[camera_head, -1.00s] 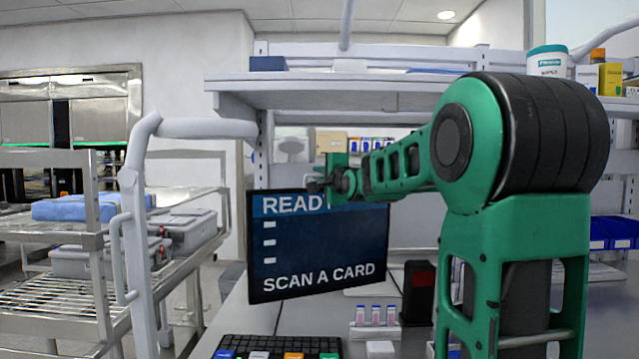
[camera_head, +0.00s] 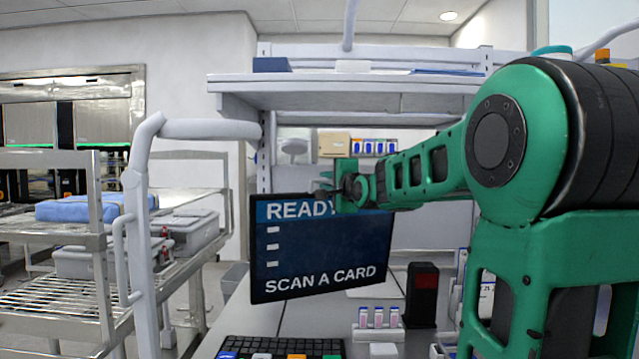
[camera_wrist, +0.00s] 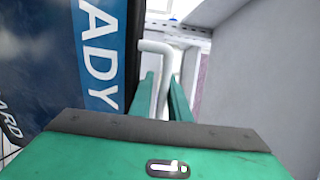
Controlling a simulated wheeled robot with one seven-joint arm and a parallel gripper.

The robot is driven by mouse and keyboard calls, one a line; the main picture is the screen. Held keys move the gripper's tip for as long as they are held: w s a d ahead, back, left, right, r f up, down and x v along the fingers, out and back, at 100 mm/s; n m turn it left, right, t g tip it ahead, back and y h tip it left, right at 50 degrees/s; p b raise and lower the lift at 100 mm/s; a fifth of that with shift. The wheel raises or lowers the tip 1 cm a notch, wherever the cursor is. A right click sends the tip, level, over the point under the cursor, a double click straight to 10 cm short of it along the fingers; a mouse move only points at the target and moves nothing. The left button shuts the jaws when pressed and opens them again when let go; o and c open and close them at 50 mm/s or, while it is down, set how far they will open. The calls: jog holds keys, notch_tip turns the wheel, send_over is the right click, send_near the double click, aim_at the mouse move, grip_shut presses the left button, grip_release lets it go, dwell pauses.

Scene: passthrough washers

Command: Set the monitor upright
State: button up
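The monitor (camera_head: 315,250) stands over the counter with its dark screen facing me, reading "READY" and "SCAN A CARD". Its lower edge slants up to the right; I cannot tell how far it leans, and its stand is hidden. My gripper (camera_head: 322,188) is at the monitor's top edge, with my wrist covering its upper right part. In the wrist view, the monitor (camera_wrist: 112,25) is close beside the left finger, outside the gap. The two green fingers of my gripper (camera_wrist: 162,85) are apart, with only a white rail seen between them. Contact with the monitor cannot be told.
A keyboard (camera_head: 280,349) lies in front of the monitor. A black box with a red panel (camera_head: 422,292) and a rack of vials (camera_head: 378,322) stand to its right. A shelf (camera_head: 350,88) runs above. A metal cart (camera_head: 60,255) is at the left.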

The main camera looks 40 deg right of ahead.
jog(key=v, duration=0.6)
jog(key=shift+s+r, duration=0.2)
jog(key=shift+r, duration=0.05)
